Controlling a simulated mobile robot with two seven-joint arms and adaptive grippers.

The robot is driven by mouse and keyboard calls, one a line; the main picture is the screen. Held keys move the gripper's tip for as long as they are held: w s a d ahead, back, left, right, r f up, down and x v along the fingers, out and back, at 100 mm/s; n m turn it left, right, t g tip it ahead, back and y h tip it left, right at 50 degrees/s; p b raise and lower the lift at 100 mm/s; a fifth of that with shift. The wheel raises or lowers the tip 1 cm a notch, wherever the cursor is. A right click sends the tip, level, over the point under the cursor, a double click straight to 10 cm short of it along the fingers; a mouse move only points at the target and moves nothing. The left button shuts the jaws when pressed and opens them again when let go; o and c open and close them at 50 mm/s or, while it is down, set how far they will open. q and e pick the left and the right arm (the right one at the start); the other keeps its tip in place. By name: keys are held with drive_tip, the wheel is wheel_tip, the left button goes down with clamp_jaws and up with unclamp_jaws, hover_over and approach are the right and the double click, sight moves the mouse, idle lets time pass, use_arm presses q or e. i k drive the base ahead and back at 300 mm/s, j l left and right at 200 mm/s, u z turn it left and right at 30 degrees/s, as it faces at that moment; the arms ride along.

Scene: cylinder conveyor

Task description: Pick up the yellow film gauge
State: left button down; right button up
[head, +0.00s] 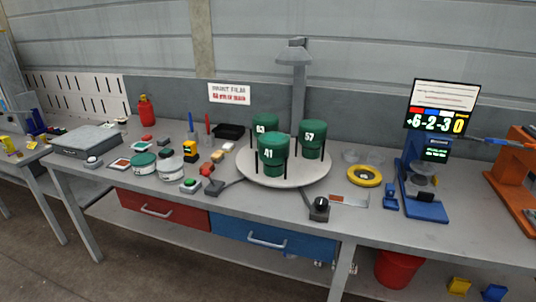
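A small upright yellow and black device (190,151), which looks like the film gauge, stands on the grey workbench (320,185) left of the round white turntable (246,168). Its fine details are too small to read. Neither of my grippers shows in the head view, and nothing is seen touching the yellow device.
Three green numbered cylinders (272,153) stand on the turntable. A black tray (229,132) lies behind. A blue stand (425,208) is at right.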

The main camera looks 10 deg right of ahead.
sight(189, 146)
drive_tip(key=i+j+z, duration=0.15)
drive_tip(key=z, duration=0.2)
drive_tip(key=i+j+z, duration=0.1)
drive_tip(key=z, duration=0.25)
drive_tip(key=i+j+z, duration=0.1)
drive_tip(key=j+z, duration=0.15)
drive_tip(key=z, duration=0.15)
drive_tip(key=i+j+z, duration=0.1)
drive_tip(key=j, duration=0.25)
drive_tip(key=i+j+z, duration=0.1)
drive_tip(key=j, duration=0.2)
drive_tip(key=j+z, duration=0.1)
drive_tip(key=j, duration=0.25)
drive_tip(key=i, duration=0.1)
